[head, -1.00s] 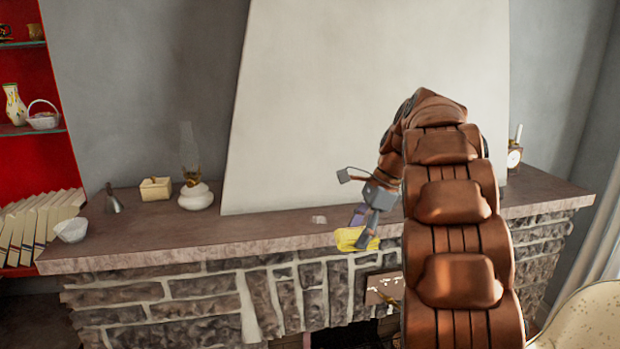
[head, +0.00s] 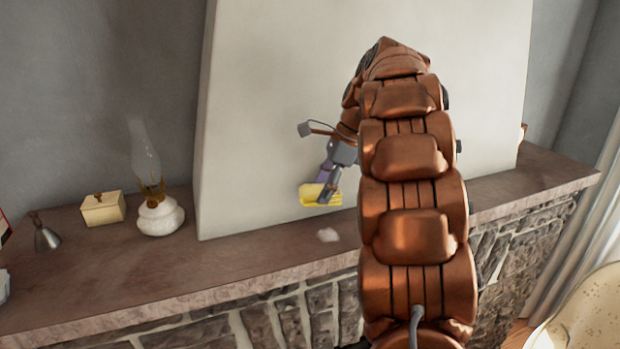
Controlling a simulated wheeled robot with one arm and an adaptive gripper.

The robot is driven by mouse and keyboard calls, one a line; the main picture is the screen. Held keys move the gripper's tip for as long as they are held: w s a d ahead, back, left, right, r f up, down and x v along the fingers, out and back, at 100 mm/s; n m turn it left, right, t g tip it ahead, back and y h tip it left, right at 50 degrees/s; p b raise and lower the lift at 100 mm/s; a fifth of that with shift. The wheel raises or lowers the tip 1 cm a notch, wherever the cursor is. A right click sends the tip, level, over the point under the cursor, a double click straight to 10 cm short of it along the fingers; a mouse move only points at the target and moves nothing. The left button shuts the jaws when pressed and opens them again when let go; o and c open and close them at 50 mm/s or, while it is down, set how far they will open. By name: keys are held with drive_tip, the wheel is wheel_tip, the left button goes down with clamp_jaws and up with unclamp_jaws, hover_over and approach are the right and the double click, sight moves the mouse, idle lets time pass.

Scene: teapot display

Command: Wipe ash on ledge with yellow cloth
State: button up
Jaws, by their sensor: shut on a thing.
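The yellow cloth (head: 318,195) is held in my gripper (head: 327,185), which is shut on it. The gripper hangs down at the end of my brown arm, over the stone ledge (head: 240,260). A small pale patch of ash (head: 328,235) lies on the ledge, just below and slightly right of the cloth in the picture. The cloth appears apart from the ash. I cannot tell whether the cloth touches the ledge or the white panel behind it. My arm hides part of the ledge to the right.
An oil lamp with a glass chimney (head: 158,210), a cream box (head: 103,208) and a grey metal bell-like object (head: 46,237) stand on the ledge at left. The white chimney wall (head: 270,100) rises behind the ledge. A pale chair (head: 585,315) is at lower right.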

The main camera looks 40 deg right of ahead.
sight(329, 244)
drive_tip(key=shift+f+b, duration=0.7)
drive_tip(key=shift+f, duration=0.5)
wheel_tip(329, 244, down, 4)
drive_tip(key=b, duration=0.4)
drive_tip(key=shift+r, duration=0.2)
drive_tip(key=shift+a+f, duration=0.1)
drive_tip(key=shift+f, duration=0.85)
drive_tip(key=shift+s, duration=0.1)
drive_tip(key=shift+s+a, duration=0.2)
drive_tip(key=shift+s, duration=0.6)
drive_tip(key=shift+s+a, duration=0.2)
drive_tip(key=shift+s, duration=0.55)
drive_tip(key=shift+s+a+f, duration=0.1)
drive_tip(key=shift+s+a, duration=0.15)
drive_tip(key=shift+s, duration=0.65)
drive_tip(key=shift+s+a+f, duration=0.1)
drive_tip(key=shift+s+a, duration=0.1)
drive_tip(key=shift+s, duration=0.7)
drive_tip(key=shift+r, duration=0.1)
drive_tip(key=shift+p, duration=0.3)
